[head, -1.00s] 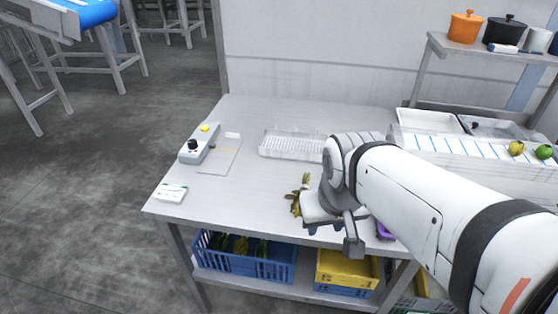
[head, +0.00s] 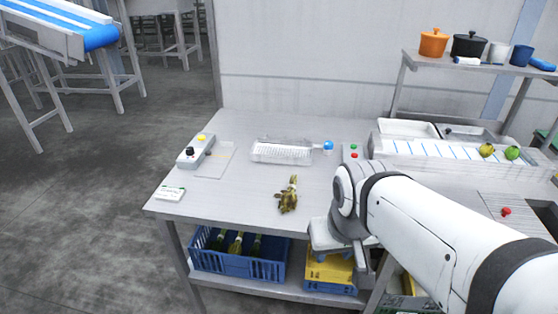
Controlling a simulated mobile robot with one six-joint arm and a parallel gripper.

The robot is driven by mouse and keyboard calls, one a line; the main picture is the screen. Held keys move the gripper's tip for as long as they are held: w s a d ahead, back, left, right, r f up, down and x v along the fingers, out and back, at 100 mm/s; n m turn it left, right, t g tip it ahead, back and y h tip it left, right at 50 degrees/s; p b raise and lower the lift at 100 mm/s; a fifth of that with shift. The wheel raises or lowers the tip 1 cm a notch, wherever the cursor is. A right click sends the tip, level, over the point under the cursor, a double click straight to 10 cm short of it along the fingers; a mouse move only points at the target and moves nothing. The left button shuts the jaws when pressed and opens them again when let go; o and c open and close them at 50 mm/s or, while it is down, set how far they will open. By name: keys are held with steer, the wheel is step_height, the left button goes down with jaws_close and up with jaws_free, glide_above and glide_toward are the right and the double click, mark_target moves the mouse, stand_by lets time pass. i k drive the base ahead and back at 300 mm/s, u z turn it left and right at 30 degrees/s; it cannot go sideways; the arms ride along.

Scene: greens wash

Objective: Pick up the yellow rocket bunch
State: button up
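The yellow rocket bunch (head: 287,196), a yellowish-brown leafy bunch, lies on the grey metal table (head: 230,205) near its front edge. Its narrower end points away toward the back. My gripper (head: 345,252) is to the right of the bunch and apart from it, at the table's front edge. My arm's wrist hides most of the gripper, and I cannot see whether its fingers are open or shut.
A clear tray (head: 282,151) stands behind the bunch. A grey control box (head: 195,151) and a small white box (head: 170,192) are at the left. A blue crate (head: 240,263) with greens and a yellow crate (head: 330,270) sit on the lower shelf.

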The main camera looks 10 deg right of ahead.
mark_target(288, 201)
steer(key=z, duration=0.05)
steer(key=i, duration=0.9)
steer(key=u, duration=0.1)
